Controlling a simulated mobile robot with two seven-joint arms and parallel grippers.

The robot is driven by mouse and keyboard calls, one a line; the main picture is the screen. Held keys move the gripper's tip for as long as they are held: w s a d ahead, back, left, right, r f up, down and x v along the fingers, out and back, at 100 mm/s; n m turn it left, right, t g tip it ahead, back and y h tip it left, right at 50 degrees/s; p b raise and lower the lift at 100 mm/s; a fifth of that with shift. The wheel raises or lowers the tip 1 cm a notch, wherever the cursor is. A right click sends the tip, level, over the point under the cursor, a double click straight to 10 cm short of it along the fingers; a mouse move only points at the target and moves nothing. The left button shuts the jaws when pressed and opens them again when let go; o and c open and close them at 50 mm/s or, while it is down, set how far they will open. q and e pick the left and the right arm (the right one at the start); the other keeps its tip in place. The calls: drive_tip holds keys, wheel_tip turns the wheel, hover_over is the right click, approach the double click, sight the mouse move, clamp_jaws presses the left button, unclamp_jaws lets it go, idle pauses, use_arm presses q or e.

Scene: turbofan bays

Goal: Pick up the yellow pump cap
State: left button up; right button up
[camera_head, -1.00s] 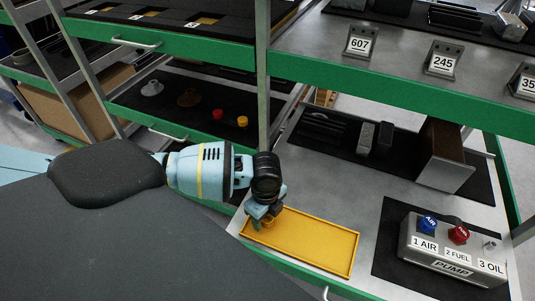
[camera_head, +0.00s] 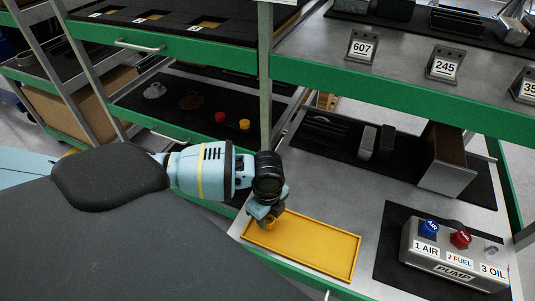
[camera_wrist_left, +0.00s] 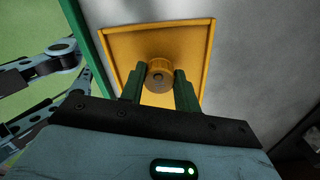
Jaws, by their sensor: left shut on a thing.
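The yellow pump cap (camera_wrist_left: 160,75) is between the two fingers of my left gripper (camera_wrist_left: 160,88) in the left wrist view. The gripper is shut on it. In the head view the left gripper (camera_head: 267,218) is over the left end of the yellow tray (camera_head: 310,248), and the cap (camera_head: 270,224) shows only in part below the fingers. I cannot tell whether the cap touches the tray. My right gripper is not in view.
A grey pump box (camera_head: 455,255) with blue and red caps stands on a black mat right of the tray. A shelf with numbered tags (camera_head: 362,47) hangs above. A yellow cap (camera_head: 244,124) and a red cap (camera_head: 220,117) sit on the left lower shelf.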

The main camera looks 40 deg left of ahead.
use_arm(q)
wheel_tip(320, 180, up, 3)
drive_tip(key=shift+f, duration=0.15)
drive_tip(key=s+d+r, duration=0.1)
drive_tip(key=s+d, duration=0.8)
drive_tip(key=d, duration=0.4)
drive_tip(key=shift+s+p, duration=0.15)
drive_tip(key=shift+p, duration=0.15)
drive_tip(key=w+a+r+n, duration=0.2)
drive_tip(key=a+r+n, duration=0.2)
drive_tip(key=r+n, duration=0.4)
drive_tip(key=w+a+r+n, duration=0.3)
drive_tip(key=r+n, duration=0.5)
drive_tip(key=n, duration=0.3)
drive_tip(key=shift+w+a+r, duration=0.2)
drive_tip(key=shift+a+r, duration=0.15)
drive_tip(key=shift+a, duration=0.2)
